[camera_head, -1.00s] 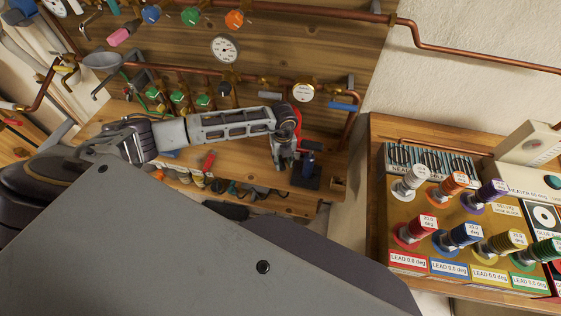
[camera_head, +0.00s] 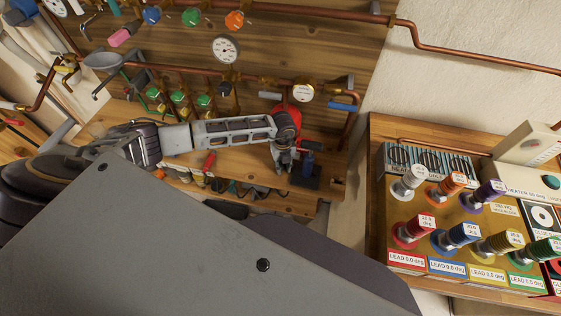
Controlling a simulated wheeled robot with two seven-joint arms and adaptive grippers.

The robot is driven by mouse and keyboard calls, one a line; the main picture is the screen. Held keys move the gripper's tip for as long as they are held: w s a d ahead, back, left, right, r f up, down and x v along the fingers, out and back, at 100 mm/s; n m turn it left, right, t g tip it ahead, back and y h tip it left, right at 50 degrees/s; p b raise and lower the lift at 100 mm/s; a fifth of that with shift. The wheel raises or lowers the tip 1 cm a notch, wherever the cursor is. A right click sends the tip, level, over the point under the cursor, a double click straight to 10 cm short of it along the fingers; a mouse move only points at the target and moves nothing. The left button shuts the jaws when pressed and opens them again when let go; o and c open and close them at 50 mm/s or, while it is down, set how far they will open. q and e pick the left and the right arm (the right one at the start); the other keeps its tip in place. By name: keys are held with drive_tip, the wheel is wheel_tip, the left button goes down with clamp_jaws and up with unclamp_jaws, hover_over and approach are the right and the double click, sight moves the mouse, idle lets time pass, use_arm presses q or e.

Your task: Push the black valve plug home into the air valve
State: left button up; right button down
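My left gripper (camera_head: 284,160) points down at the right end of the wooden bench, with its arm reaching in from the left. Its fingers are small and partly merged with what is behind them, so I cannot tell whether they are open or hold anything. Just right of it a dark blue upright cylinder (camera_head: 309,160) stands on a black base (camera_head: 304,178). I cannot tell whether this is the air valve. The black valve plug cannot be made out and may be hidden by the gripper. My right gripper is not in view.
A red rounded thing (camera_head: 290,114) shows behind my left wrist. Copper pipes with gauges (camera_head: 226,49) and green-capped valves (camera_head: 179,96) run behind the arm. A red-handled tool (camera_head: 209,161) lies on the bench. A board of coloured spools (camera_head: 458,236) stands at right.

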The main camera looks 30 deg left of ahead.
use_arm(q)
clamp_jaws()
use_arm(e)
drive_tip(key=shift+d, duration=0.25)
use_arm(q)
drive_tip(key=shift+r, duration=0.15)
